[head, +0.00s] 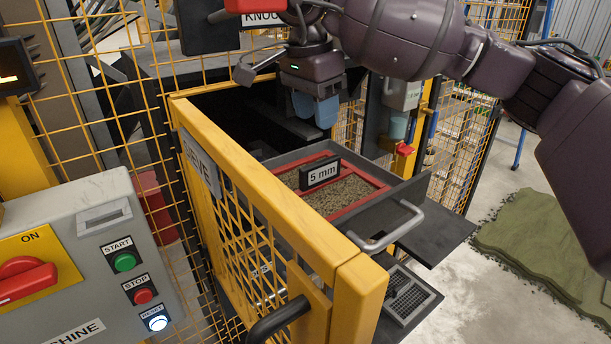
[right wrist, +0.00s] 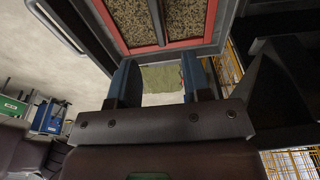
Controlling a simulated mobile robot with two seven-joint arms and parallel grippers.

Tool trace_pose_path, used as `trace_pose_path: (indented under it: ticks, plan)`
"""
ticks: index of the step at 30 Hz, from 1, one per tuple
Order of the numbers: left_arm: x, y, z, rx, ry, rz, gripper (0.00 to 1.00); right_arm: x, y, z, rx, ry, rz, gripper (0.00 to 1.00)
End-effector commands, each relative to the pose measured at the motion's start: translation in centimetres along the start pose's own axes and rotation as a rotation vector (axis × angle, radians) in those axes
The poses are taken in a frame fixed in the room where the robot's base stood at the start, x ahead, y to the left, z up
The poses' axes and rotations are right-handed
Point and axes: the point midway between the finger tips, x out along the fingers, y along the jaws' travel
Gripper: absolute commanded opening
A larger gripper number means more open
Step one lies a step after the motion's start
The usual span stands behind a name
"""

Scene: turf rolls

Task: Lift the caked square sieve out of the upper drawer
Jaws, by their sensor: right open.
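The upper drawer (head: 409,192) stands pulled open behind the yellow gate. In it lies the square sieve (head: 345,194), with a red frame, a crossbar and brown caked soil over its mesh. A black "5 mm" tag (head: 320,174) stands up at the sieve's middle. My right gripper (head: 316,110) has blue fingers, is open and empty, and hangs above and behind the sieve. In the right wrist view the sieve (right wrist: 130,22) shows beyond the spread fingers (right wrist: 161,78), apart from them. My left gripper is not in view.
The yellow mesh gate (head: 265,215) stands close in front of the drawer. A lower drawer holds a grey mesh sieve (head: 405,296). A control panel (head: 100,245) is at the left. Green turf (head: 545,245) lies on the floor at the right.

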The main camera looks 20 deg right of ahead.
Motion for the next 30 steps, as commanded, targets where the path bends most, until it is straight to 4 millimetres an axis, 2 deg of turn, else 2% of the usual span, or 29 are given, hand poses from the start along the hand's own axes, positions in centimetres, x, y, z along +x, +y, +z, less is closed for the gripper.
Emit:
trace_pose_path:
  ticks: [5, 13, 22, 30]
  plan:
    - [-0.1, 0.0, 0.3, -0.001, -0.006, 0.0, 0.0, 0.8, 0.0, 0.0, 0.0, 0.0, 0.001, 0.45]
    - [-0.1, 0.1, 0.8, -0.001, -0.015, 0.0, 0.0, 4.5, 0.0, 0.0, 0.0, 0.0, 0.003, 0.45]
    - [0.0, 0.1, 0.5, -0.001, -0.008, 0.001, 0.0, 6.5, 0.1, 0.1, 0.0, 0.0, 0.002, 0.45]
    - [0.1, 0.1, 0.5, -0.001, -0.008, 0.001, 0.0, 10.1, 0.3, 0.4, 0.0, 0.0, 0.002, 0.45]
